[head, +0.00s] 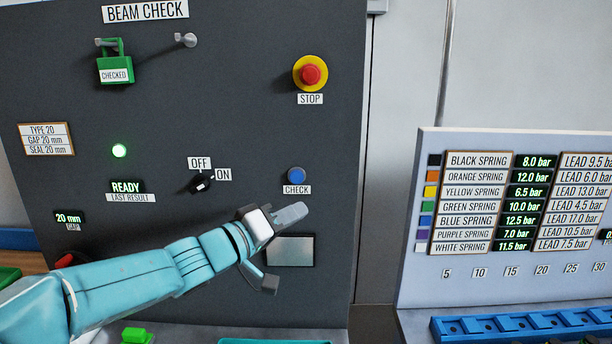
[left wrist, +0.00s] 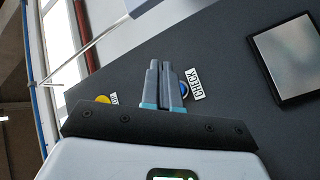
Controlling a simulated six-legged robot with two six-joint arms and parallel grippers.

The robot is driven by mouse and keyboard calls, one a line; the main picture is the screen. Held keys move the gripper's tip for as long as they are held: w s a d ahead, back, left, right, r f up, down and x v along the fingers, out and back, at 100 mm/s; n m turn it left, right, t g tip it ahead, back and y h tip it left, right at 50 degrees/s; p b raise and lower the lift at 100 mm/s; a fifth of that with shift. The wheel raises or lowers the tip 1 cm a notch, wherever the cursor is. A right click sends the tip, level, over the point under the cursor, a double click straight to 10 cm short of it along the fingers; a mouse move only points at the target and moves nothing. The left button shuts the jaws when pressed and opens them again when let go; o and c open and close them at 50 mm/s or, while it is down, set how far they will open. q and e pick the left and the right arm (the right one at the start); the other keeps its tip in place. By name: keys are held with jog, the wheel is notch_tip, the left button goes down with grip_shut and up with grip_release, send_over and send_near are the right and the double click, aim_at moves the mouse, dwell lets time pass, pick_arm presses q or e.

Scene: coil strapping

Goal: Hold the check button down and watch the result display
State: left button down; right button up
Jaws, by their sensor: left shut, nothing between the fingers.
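The blue check button (head: 296,175) sits on the dark upright panel above its CHECK label. My left gripper (head: 303,209) is shut and empty, with its fingertips just below the button and label in the head view. In the left wrist view the closed fingers (left wrist: 160,66) partly cover the blue button (left wrist: 184,89), beside the CHECK label (left wrist: 195,84). I cannot tell whether the fingertips touch the panel; they appear apart from the button. The result display (head: 126,187) reads READY above LAST RESULT. My right gripper is not in view.
A red STOP button (head: 311,75) on a yellow ring sits above. An OFF/ON knob (head: 202,184) is left of the check button. A green CHECKED padlock (head: 115,68) hangs upper left. A grey plate (head: 290,251) lies below the gripper.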

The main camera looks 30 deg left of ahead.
aim_at(297, 177)
pick_arm(q)
jog(key=w+a+p, duration=0.1)
jog(key=w, duration=0.1)
jog(key=w+a+r+p, duration=0.1)
jog(key=w+a, duration=0.1)
jog(key=w+a+p, duration=0.1)
jog(key=w+a, duration=0.1)
jog(key=w, duration=0.1)
jog(key=shift+a+r+p, duration=0.15)
jog(key=shift+r+p, duration=0.15)
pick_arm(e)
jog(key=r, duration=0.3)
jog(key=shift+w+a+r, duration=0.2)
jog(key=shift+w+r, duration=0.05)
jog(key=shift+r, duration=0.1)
pick_arm(q)
jog(key=shift+s, duration=0.1)
dwell(0.3)
